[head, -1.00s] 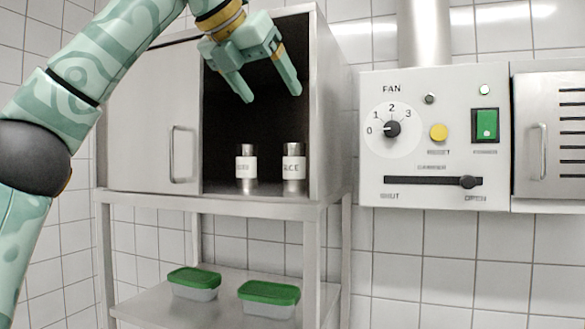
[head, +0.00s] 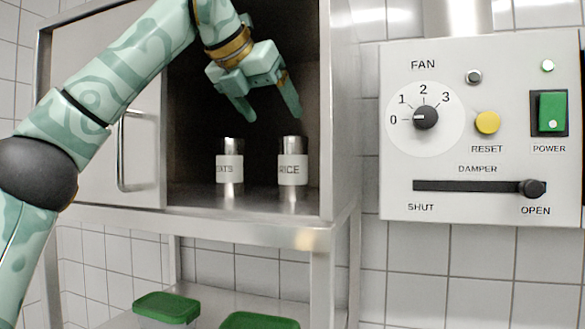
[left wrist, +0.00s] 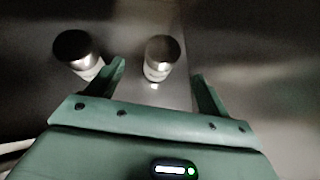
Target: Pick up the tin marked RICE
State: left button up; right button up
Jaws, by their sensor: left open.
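The RICE tin (head: 292,170) stands upright on the floor of the open steel cabinet, at the right. My left gripper (head: 271,115) is open and empty, above and near the RICE tin, fingers pointing down. In the left wrist view the right-hand tin, seemingly RICE (left wrist: 160,54), shows between the open fingers (left wrist: 159,70); the other tin (left wrist: 76,48) is outside the left finger. My right gripper is out of view.
A fan control panel (head: 465,200) is on the wall at right. Green-lidded boxes (head: 166,307) sit on the shelf below.

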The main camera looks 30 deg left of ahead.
aim_at(282, 140)
pick_arm(q)
jog(key=x, duration=0.6)
jog(key=shift+w+a, duration=0.15)
jog(key=shift+w+f, duration=0.2)
jog(key=shift+w, duration=0.05)
jog(key=x, duration=0.1)
jog(key=p+x, duration=0.1)
jog(key=x, duration=0.2)
jog(key=shift+w+d+f+p, duration=0.2)
jog(key=shift+d+f+p, duration=0.15)
jog(key=shift+d+f, duration=0.05)
jog(key=shift+w+a+f, duration=0.1)
jog(key=shift+w+f, duration=0.05)
jog(key=shift+w, duration=0.05)
jog(key=shift+s, duration=0.25)
jog(key=c, duration=1.3)
jog(key=shift+w, duration=0.1)
